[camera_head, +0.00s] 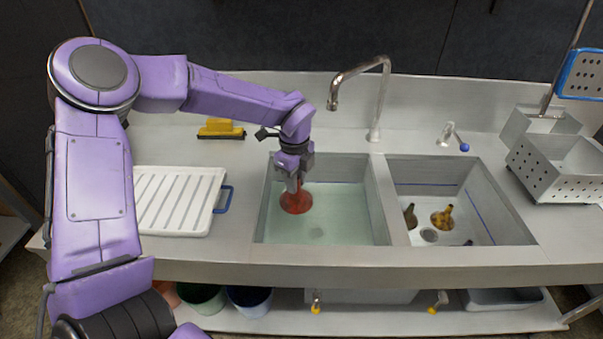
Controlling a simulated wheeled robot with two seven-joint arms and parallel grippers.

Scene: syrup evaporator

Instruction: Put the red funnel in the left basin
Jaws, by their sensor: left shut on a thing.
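The red funnel (296,203) is over or inside the left basin (345,208), near its left wall, with its wide end down. My left gripper (292,182) is shut on the funnel from above and hides its upper part. The left basin has a pale greenish floor or water and a drain near its front. I cannot tell whether the funnel touches the bottom. My right gripper is not in view.
A white ribbed drainboard (180,205) lies left of the basin. A yellow brush (221,128) is behind it. A tall faucet (378,100) stands behind the basins. The right basin (478,185) holds small brownish and yellow items. Perforated metal baskets (560,165) stand far right.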

